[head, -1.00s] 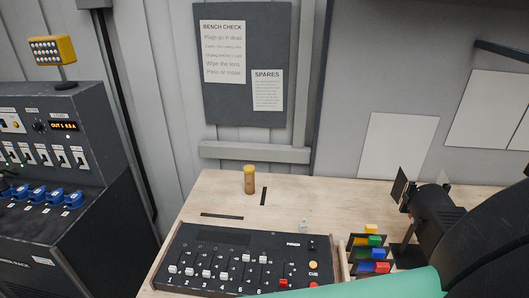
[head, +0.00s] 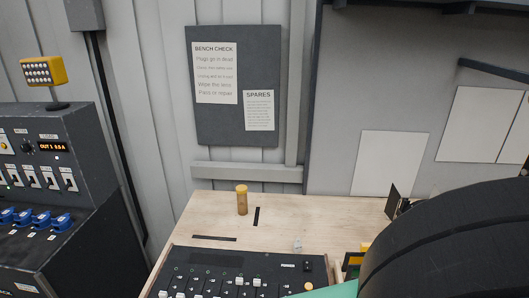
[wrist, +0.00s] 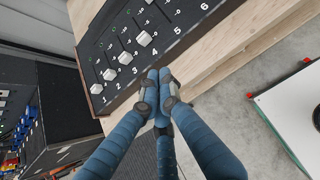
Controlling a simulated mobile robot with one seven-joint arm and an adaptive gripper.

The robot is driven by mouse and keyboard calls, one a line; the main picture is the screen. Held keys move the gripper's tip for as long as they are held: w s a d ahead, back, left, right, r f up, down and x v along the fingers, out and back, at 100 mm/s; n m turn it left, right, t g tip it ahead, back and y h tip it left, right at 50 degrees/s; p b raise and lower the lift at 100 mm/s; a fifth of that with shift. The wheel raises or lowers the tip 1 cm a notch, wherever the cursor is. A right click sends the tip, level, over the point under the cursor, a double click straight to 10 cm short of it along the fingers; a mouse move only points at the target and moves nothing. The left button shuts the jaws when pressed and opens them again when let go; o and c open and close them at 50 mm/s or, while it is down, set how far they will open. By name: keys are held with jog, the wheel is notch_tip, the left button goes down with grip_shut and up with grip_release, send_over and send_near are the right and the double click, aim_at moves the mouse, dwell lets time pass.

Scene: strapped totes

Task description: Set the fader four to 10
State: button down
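The black fader panel (wrist: 115,42) fills the upper middle of the wrist view, with slots numbered 1 to 6 along its near edge. The tips appear just off the panel's near edge, below the 4. In the head view the panel (head: 215,262) is cut off at the bottom.
An amber bottle (head: 241,200) stands on the wooden bench (head: 290,217) behind the panel. A dark console with blue connectors (head: 30,216) stands at left. My black arm covers the lower right of the head view. A pale-topped surface (wrist: 290,110) lies at right in the wrist view.

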jog(key=x, duration=0.2)
jog(key=b+x, duration=0.1)
jog(key=x, duration=0.4)
jog(key=shift+w+r+b, duration=0.2)
jog(key=shift+w+b, duration=0.2)
jog(key=shift+w, duration=1.3)
jog(key=shift+w, duration=0.15)
jog(key=w+b, duration=0.1)
jog(key=w, duration=0.7)
jog(key=shift+w, duration=0.2)
jog(key=shift+s, duration=0.2)
jog(key=shift+s, duration=0.5)
jog(key=s, duration=0.3)
jog(key=shift+r, duration=0.15)
jog(key=p+v, duration=0.2)
jog(key=v, duration=0.7)
jog(key=shift+s+r+p, duration=0.2)
jog(key=shift+s+p, duration=0.05)
jog(key=shift+p, duration=0.1)
